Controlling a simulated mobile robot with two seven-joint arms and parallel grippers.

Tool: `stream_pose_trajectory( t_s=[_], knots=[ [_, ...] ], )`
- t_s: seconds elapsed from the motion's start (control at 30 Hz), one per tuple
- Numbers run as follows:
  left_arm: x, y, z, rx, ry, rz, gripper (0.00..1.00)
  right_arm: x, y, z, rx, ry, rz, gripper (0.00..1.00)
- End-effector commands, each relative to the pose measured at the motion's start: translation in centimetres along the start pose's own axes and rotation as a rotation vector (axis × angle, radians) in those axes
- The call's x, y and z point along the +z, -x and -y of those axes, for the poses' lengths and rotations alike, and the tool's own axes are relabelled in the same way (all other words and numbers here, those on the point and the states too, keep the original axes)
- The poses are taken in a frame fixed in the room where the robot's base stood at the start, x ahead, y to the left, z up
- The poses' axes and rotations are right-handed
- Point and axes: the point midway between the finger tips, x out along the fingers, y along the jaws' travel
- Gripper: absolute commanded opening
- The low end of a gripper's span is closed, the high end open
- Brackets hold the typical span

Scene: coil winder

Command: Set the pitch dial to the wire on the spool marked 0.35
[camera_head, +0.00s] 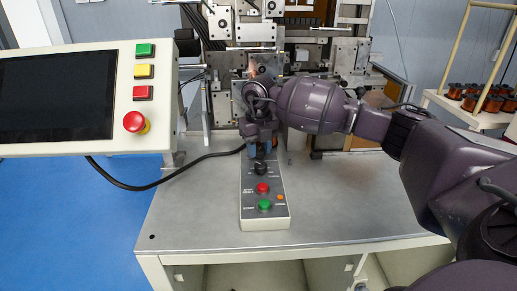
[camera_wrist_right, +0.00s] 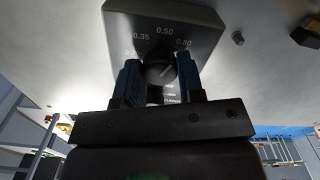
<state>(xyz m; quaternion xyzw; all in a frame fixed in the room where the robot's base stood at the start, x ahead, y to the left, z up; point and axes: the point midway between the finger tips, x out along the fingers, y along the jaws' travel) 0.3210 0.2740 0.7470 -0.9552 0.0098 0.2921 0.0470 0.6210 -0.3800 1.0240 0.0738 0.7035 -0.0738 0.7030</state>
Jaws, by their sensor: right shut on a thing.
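The pitch dial is a black knob (camera_head: 259,168) at the far end of a grey control box (camera_head: 266,212) on the machine's table. The right wrist view shows the knob (camera_wrist_right: 157,72) between the two blue fingers of my right gripper (camera_wrist_right: 159,80), which is shut on it. Scale numbers 0.35, 0.50 and 0.80 show around it; another number at left is partly covered. A pale line on the knob slants to the upper right, roughly toward 0.80. In the head view my right gripper (camera_head: 261,147) points down over the knob. My left gripper is out of view.
The box also carries a red button (camera_head: 263,188) and a green button (camera_head: 265,205). A panel (camera_head: 155,95) with a screen and red stop knob stands at left. Copper spools (camera_head: 484,97) stand on a rack at right; their marks are unreadable. The winder (camera_head: 230,60) rises behind.

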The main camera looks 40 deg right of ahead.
Motion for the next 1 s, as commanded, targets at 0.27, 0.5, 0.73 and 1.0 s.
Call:
stream_pose_trajectory(
  t_s=[0.27, 0.5, 0.73, 1.0],
  knots=[
    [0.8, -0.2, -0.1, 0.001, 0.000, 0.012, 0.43, 0.1, 0.0, 0.1, -0.001, 0.262, 0.001, 0.12],
    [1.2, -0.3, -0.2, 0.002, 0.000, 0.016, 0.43, 0.1, -0.1, 0.0, -0.001, 0.491, 0.001, 0.12],
    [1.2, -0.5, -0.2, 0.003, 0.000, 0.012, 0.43, 0.1, -0.1, 0.0, 0.000, 0.708, 0.000, 0.12],
    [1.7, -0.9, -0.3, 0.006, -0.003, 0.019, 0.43, 0.1, -0.1, 0.0, -0.001, 0.948, 0.001, 0.12]
  ],
)
